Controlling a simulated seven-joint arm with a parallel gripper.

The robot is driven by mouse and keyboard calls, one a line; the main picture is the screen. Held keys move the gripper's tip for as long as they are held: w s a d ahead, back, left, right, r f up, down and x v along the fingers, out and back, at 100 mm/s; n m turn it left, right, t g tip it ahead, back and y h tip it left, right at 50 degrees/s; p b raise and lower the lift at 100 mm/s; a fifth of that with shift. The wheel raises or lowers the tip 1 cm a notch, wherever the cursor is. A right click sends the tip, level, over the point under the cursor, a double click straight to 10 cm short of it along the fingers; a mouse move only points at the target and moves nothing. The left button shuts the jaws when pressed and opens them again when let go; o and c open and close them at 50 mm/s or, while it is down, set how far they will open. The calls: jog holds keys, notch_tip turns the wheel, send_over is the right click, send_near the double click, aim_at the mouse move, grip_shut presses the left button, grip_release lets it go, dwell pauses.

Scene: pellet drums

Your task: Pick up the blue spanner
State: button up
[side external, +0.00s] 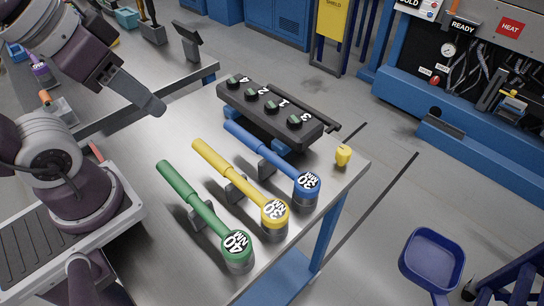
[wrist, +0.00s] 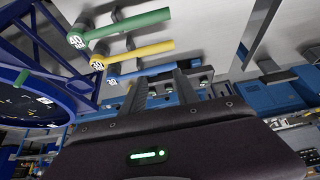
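The blue spanner (side external: 265,150) lies in a rest on the metal bench, its round numbered head toward the bench's right front edge and its handle running back to the left. It also shows in the wrist view (wrist: 140,72), beyond the yellow one. A yellow spanner (side external: 228,170) and a green spanner (side external: 185,190) lie alongside it, to its left, on similar rests. My gripper (side external: 150,102) is above the bench, up and left of the blue spanner's handle and apart from it. In the wrist view its two fingers (wrist: 160,92) stand apart with nothing held between them.
A black block (side external: 268,108) with several numbered green-topped knobs stands just behind the blue spanner. A small yellow object (side external: 343,155) sits near the bench's right edge. A second bench (side external: 120,75) holds tools at the back left. A blue tray (side external: 432,258) stands off the bench at right.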

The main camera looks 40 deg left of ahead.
jog(key=o, duration=0.3)
jog(key=m+g, duration=0.3)
jog(key=m, duration=1.5)
send_over(249, 137)
jog(key=s, duration=0.1)
jog(key=f, duration=1.2)
jog(key=shift+s+a+f, duration=0.15)
jog(key=shift+s+f, duration=0.05)
jog(key=shift+f, duration=0.1)
jog(key=x, duration=0.7)
jog(key=shift+r, duration=0.1)
grip_shut()
